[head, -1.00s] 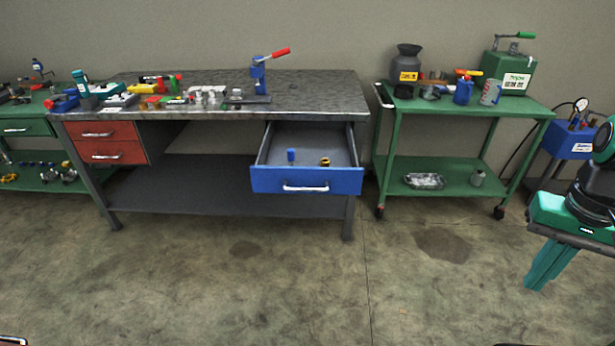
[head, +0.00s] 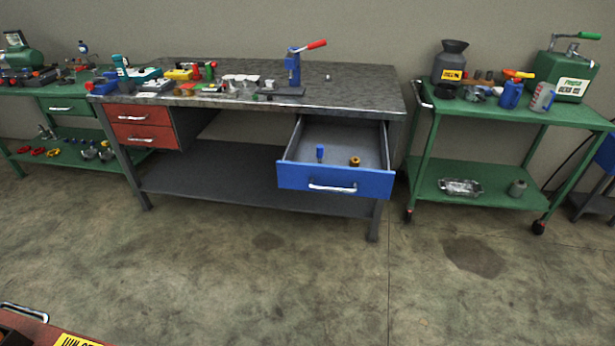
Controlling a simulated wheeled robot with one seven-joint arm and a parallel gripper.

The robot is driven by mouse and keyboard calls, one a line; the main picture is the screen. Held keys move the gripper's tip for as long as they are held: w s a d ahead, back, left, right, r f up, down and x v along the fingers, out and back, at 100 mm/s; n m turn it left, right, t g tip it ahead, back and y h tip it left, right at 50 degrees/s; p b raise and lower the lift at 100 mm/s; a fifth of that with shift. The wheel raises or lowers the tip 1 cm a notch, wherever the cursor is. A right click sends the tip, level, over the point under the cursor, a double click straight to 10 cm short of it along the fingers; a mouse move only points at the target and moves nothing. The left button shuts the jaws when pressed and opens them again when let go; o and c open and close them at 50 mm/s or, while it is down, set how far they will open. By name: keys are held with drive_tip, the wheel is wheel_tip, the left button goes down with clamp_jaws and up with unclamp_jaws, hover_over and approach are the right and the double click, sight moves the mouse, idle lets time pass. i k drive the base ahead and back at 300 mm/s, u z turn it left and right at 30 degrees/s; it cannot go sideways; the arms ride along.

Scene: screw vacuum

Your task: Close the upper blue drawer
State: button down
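The blue drawer (head: 300,178) is pulled well out of the right side of the grey workbench (head: 330,80). Its front carries a silver bar handle (head: 332,188). Inside the drawer lie a small blue item (head: 320,153) and a small orange-brown ring-like item (head: 355,161). No second blue drawer shows. My gripper is not in view.
Two red drawers (head: 141,126) sit shut at the bench's left. A green cart (head: 425,150) stands close to the right of the bench. A red object (head: 40,330) with a metal handle is at the lower left. Open concrete floor (head: 250,270) lies in front.

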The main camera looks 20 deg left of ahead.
sight(343, 138)
drive_tip(key=i, duration=1.35)
drive_tip(key=u, duration=0.85)
